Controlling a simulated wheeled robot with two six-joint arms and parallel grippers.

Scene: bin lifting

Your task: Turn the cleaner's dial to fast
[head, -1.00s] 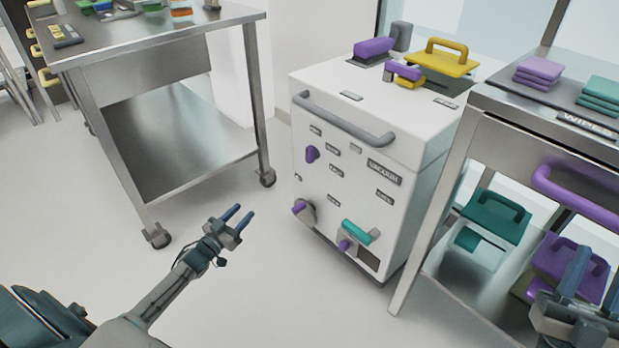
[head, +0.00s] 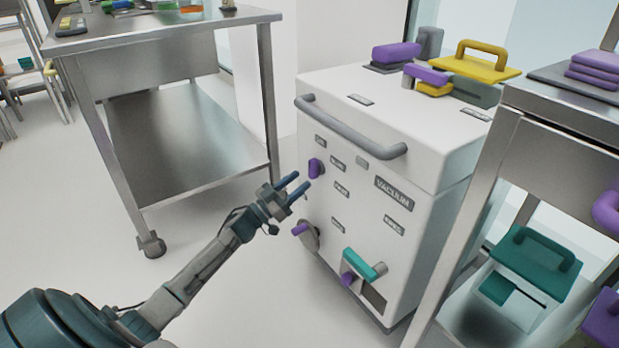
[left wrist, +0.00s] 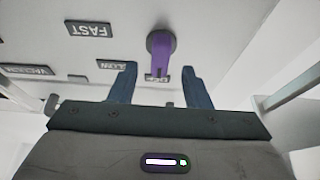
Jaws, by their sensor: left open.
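The cleaner (head: 345,205) is a white cabinet with small dark labels, among them a VACUUM plate, on its front. A purple dial (head: 315,168) sits at the upper left of that front. In the left wrist view the purple dial (left wrist: 161,52) shows on a grey base, with FAST and LOW labels to its left and a partly hidden label below. My right gripper is out of view.
Lower on the cleaner are another purple knob (head: 300,229) and a teal handle (head: 358,262). A grey bar handle (head: 350,130) crosses its upper front. Steel tables stand at left (head: 160,38) and right (head: 560,115).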

